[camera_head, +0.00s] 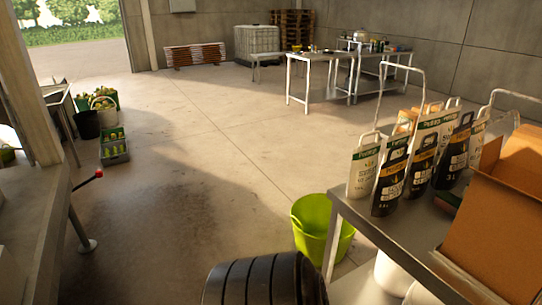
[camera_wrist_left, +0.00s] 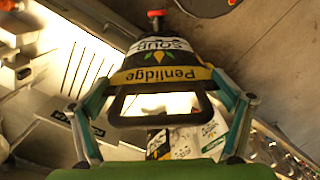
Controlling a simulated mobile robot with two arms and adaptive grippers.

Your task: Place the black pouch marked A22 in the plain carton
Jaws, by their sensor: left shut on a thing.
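In the left wrist view my left gripper (camera_wrist_left: 166,80) is shut on a black pouch (camera_wrist_left: 160,58), with a finger at each side of its yellow "Penlidge" band near the black loop handle. I cannot read A22 on it. In the head view several black pouches (camera_head: 391,180) and white pouches (camera_head: 363,170) stand upright on a metal table (camera_head: 355,222). Neither gripper is seen there. An open brown carton (camera_head: 492,230) is at the right edge, partly cut off; no print shows on its visible faces.
A green bucket (camera_head: 322,232) stands on the floor left of the table. A black ribbed object (camera_head: 262,283) is at the bottom edge. A red-knobbed lever (camera_head: 86,180) and a bench are at left. The middle floor is clear, with work tables (camera_head: 322,57) farther back.

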